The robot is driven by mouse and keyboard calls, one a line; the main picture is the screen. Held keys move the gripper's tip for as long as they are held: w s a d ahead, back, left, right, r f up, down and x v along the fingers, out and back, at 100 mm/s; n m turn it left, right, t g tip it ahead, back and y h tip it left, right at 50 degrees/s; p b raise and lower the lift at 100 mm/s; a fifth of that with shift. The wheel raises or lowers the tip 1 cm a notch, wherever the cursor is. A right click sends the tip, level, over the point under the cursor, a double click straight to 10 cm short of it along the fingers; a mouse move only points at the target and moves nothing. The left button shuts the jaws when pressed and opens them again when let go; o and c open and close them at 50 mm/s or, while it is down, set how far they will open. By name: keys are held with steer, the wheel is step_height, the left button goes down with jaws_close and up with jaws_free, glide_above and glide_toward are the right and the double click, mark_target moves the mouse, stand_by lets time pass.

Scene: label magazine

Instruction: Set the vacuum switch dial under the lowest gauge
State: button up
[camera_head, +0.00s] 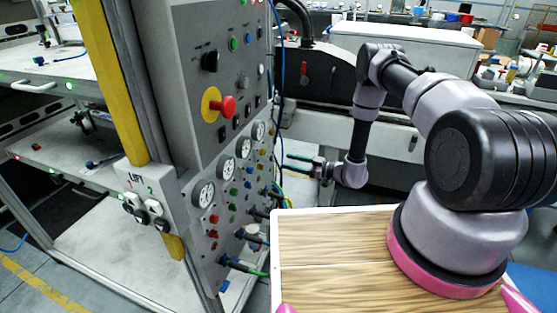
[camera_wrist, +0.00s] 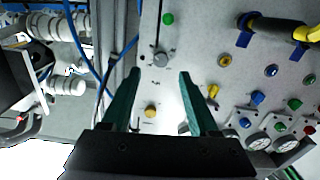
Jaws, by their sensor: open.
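The grey control panel (camera_head: 205,120) carries a slanting row of several white gauges in the head view. The lowest gauge (camera_head: 204,193) is the nearest one. Red buttons (camera_head: 214,218) sit below it; I cannot make out which control there is the vacuum switch dial. My gripper (camera_head: 288,163) is open and empty, to the right of the panel, fingers pointing left toward it. In the wrist view my gripper (camera_wrist: 160,75) has its two green fingers apart. A small grey round knob (camera_wrist: 161,59) shows beyond and between the fingertips. Gauges (camera_wrist: 258,140) appear at the lower right there.
A red emergency button on a yellow plate (camera_head: 217,105) juts from the panel. Plugged hoses and cables (camera_head: 245,265) stick out low on it. A wooden-topped surface (camera_head: 330,245) lies before my arm. A lift control box (camera_head: 150,200) hangs left of the panel.

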mark_target(273, 158)
steer(key=shift+x, duration=2.7)
jaws_close()
